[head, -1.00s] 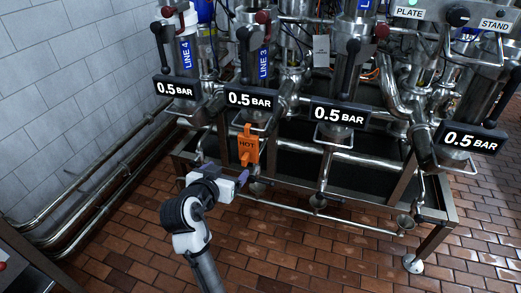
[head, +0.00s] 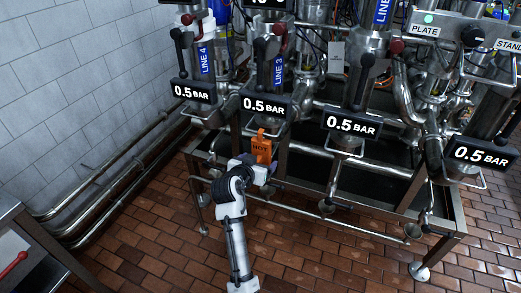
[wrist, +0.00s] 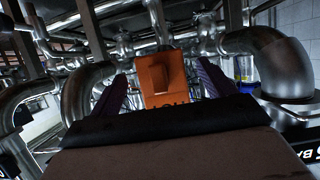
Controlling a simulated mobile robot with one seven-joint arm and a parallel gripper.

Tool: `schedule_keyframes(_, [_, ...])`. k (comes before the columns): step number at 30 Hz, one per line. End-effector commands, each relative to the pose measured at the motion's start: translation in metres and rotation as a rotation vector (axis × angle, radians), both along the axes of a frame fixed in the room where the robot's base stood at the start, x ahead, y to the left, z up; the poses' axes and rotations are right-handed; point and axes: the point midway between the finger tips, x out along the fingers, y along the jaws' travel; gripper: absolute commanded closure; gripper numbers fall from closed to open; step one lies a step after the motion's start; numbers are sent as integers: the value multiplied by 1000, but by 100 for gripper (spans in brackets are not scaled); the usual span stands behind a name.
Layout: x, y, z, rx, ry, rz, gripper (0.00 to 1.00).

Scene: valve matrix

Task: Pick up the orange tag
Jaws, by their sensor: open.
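The orange tag (head: 261,148), marked HOT, hangs below the second 0.5 BAR display from the left, under LINE 3. In the head view my gripper (head: 264,172) is at the tag's lower part, and my arm hides some of it. In the wrist view the orange tag (wrist: 163,80) stands between the two purple fingers of my gripper (wrist: 163,88). Gaps show on both sides of the tag, so the fingers are open around it. Its lower lettering is partly cut off by the dark edge in front.
Steel pipes and a frame (head: 375,215) surround the tag. A handle loop (head: 262,128) is just above it. A row of 0.5 BAR displays (head: 351,124) runs above. A bench with a red lever (head: 14,265) is at the lower left. The brick floor (head: 150,235) is clear.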

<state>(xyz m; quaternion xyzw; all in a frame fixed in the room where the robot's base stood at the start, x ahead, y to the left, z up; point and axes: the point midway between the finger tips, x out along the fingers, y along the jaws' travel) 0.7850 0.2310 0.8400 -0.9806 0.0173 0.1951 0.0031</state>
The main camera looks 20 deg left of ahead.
Motion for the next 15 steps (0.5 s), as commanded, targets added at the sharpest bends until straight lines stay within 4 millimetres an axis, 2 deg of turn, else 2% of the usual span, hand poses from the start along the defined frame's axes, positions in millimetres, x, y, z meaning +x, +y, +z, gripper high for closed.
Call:
schedule_keyframes(4, [11, 0, -5, 0, 1, 1, 18])
schedule_keyframes(11, [12, 0, -6, 0, 0, 1, 18])
schedule_keyframes(15, [12, 0, -6, 0, 0, 1, 36])
